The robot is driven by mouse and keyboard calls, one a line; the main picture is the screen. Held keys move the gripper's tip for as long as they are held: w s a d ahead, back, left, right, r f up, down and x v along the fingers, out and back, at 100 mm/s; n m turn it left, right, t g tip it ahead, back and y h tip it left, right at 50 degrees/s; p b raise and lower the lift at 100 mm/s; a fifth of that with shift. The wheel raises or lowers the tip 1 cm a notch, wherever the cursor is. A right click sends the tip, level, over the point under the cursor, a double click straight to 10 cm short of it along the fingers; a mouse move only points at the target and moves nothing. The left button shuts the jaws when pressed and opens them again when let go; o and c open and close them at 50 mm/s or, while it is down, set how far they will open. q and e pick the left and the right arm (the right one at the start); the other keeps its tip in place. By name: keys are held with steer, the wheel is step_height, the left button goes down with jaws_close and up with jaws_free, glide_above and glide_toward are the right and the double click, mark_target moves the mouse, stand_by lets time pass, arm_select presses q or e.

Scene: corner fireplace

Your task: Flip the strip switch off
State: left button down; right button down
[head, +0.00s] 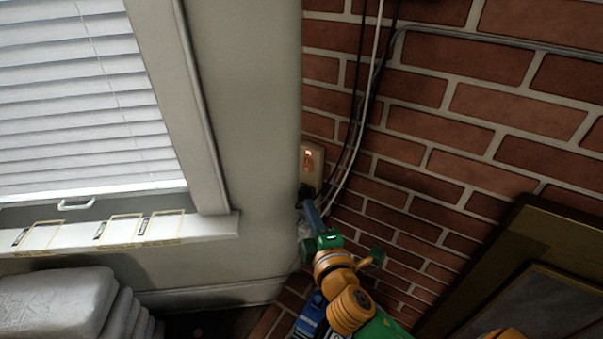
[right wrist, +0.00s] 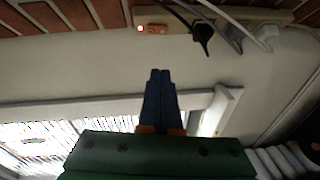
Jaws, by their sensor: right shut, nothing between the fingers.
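A beige power strip (head: 312,160) is fixed upright in the corner where the pale wall meets the brick wall. Its small switch (head: 308,153) glows red near the top end. Plugs and cords are at its lower end. In the right wrist view the strip (right wrist: 180,17) runs along the top, with the lit switch (right wrist: 153,29) at its left and plugs to the right. My right gripper (head: 307,204) is shut and empty, with blue fingers just below the strip in the head view. In the right wrist view the fingers (right wrist: 160,72) point toward the strip, apart from the switch in the picture. My left gripper is not in view.
Black and white cords (head: 352,150) run up the brick wall (head: 450,120) beside the strip. A window with blinds (head: 80,100) and a sill (head: 120,234) is at left. Folded grey cloths (head: 55,300) lie below it. A brown-framed panel (head: 520,270) leans at right.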

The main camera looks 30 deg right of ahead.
glide_toward(303, 168)
steer(key=w+a, duration=0.2)
steer(key=w, duration=0.1)
steer(key=w+d, duration=0.2)
steer(key=d, duration=0.1)
steer(key=shift+w+d+f+p, duration=0.25)
steer(key=shift+p, duration=0.1)
